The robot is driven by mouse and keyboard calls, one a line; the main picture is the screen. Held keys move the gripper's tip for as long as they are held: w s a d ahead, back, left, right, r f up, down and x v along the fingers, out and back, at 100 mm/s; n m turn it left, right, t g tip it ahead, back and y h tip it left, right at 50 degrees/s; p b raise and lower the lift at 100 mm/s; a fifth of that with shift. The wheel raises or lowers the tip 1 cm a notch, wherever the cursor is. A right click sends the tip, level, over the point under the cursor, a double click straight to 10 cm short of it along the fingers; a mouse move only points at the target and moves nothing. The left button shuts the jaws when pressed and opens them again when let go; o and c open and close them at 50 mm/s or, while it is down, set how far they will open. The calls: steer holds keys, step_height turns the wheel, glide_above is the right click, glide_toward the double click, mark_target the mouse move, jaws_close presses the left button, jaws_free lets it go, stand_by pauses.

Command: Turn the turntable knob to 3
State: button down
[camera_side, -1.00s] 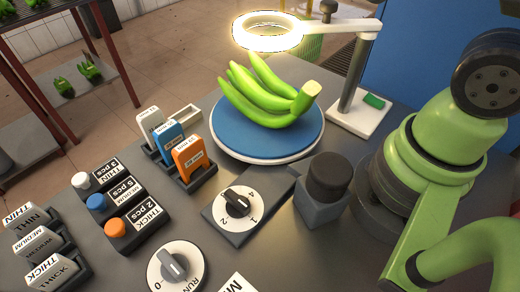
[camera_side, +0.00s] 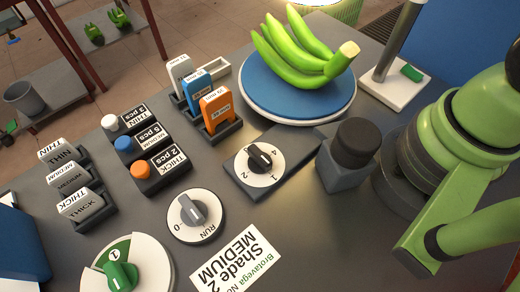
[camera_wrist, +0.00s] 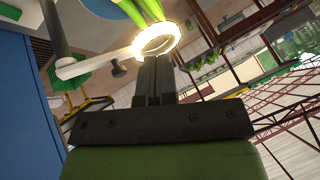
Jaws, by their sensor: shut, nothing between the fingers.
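The turntable knob (camera_side: 260,157) is black and sits on a white dial on a dark box beside the turntable. The turntable (camera_side: 297,97) has a blue top and white rim and bears a bunch of green bananas (camera_side: 305,48). My gripper (camera_wrist: 154,62) shows only in the wrist view, shut and empty, with the lit ring lamp (camera_wrist: 157,40) beyond its fingertips. The knob is not in the wrist view.
A dark block with a black round top (camera_side: 352,148) stands right of the dial. A RUN dial (camera_side: 195,215), a green knob (camera_side: 120,276), a Shade 2 MEDIUM card (camera_side: 238,262), coloured buttons (camera_side: 123,144) and labelled tags (camera_side: 216,108) crowd the table's left and front.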

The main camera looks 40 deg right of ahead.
steer(key=c, duration=1.5)
jaws_free()
steer(key=shift+c, duration=0.2)
steer(key=o, duration=0.4)
steer(key=shift+w+a, duration=0.15)
steer(key=shift+w, duration=0.1)
steer(key=shift+c, duration=0.2)
steer(key=shift+o, duration=0.5)
steer(key=w+a+f+n+g, duration=0.1)
steer(key=w+a+g, duration=0.3)
steer(key=w, duration=0.2)
steer(key=shift+f+y, duration=0.2)
steer(key=shift+y, duration=0.1)
steer(key=n+g+h, duration=0.3)
steer(key=g, duration=0.5)
glide_toward(259, 154)
steer(key=x, duration=0.9)
steer(key=shift+s+f, duration=0.1)
steer(key=shift+f, duration=0.05)
